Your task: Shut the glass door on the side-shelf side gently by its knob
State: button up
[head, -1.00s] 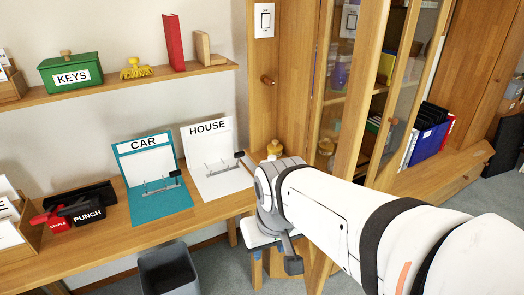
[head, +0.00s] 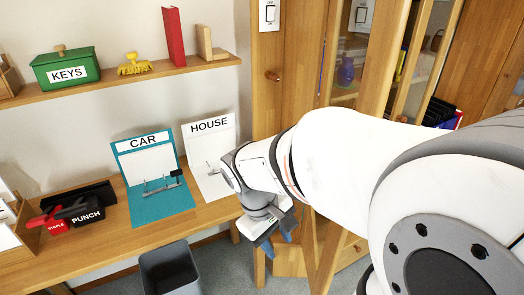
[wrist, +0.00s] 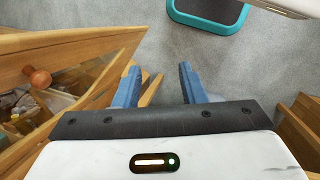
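The near glass door (head: 384,50) stands open, a wooden frame with a pane, to the right of the light-switch panel. My arm hides its lower part in the head view. In the wrist view a wooden frame (wrist: 75,42) crosses the left side, with a round wooden knob (wrist: 38,77) at far left. My gripper (head: 277,240) is low in front of the desk's right end; its blue fingers also show in the wrist view (wrist: 159,83), apart and with nothing between them. The knob lies left of the fingers, not touching them.
The side shelf (head: 130,78) holds a green KEYS box (head: 66,70). The desk (head: 110,240) carries CAR (head: 150,175) and HOUSE (head: 207,150) boards. A grey bin (head: 168,268) stands below. Grey floor (wrist: 250,65) is free beyond the fingers; wooden edges stand at right.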

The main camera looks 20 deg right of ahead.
jog(key=w+d+f+n+g+h, duration=0.2)
jog(key=w+d+n+h, duration=0.3)
jog(key=d+n+h, duration=0.15)
jog(key=w+d+f+n+g+h, duration=0.25)
jog(key=w+d+n+h, duration=0.25)
jog(key=n+h, duration=0.25)
jog(key=shift+m, duration=0.3)
jog(key=x, duration=0.2)
jog(key=p+x, duration=0.1)
jog(key=x, duration=0.5)
jog(key=shift+r+p, duration=0.4)
grip_shut()
